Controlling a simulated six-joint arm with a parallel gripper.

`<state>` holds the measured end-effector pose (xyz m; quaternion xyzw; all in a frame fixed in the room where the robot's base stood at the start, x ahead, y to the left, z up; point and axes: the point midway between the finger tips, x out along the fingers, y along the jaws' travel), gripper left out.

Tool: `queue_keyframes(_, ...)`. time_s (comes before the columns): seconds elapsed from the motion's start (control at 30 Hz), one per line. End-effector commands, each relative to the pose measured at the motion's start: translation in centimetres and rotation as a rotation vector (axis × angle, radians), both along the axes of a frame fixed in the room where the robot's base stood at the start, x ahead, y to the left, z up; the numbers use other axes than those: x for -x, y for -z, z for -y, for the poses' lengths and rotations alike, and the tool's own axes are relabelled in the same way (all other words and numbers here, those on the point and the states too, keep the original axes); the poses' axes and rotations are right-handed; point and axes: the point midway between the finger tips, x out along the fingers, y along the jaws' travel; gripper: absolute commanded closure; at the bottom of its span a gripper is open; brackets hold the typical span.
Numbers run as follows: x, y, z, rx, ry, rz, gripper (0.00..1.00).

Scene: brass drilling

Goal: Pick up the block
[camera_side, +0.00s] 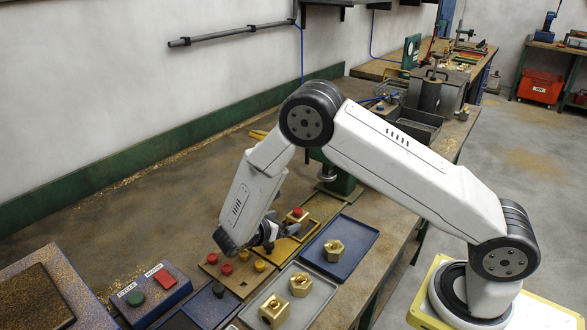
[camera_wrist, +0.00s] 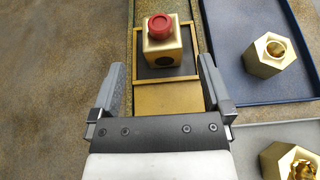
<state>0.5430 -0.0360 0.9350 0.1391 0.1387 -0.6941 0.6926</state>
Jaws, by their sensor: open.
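A brass block (camera_wrist: 178,50) with a red plug (camera_wrist: 160,26) on top and a dark round hole in its near face sits in a brass-framed fixture (camera_wrist: 168,98) with a dark pad. In the side view, the red-topped block (camera_side: 296,221) sits just beyond my gripper (camera_side: 272,240). My gripper (camera_wrist: 162,72) is open and empty in the wrist view. Its fingers point toward the block, which lies ahead of and between the fingertip lines, apart from both. The side view shows the fingers only small and partly hidden.
A blue tray (camera_side: 362,232) with a brass hex piece (camera_side: 333,250) lies right of the fixture. A wooden board (camera_side: 240,284) bears red and yellow plugs. A button box (camera_side: 152,294) stands at left; a green machine stand (camera_side: 341,182) behind.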

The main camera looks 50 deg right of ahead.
Motion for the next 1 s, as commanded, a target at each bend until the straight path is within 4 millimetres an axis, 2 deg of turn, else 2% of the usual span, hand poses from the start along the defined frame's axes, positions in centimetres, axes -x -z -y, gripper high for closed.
queue_keyframes(0.17, -0.1, 0.0, 0.0, 0.006, -0.005, -0.001, 0.00)
queue_keyframes(0.5, 0.0, 0.9, 2.2, 0.004, -0.002, -0.001, 0.00)
queue_keyframes(0.8, 0.0, 1.1, 2.7, 0.003, -0.002, -0.001, 0.00)
queue_keyframes(1.0, 0.2, 1.6, 4.3, 0.003, 0.000, -0.002, 0.00)
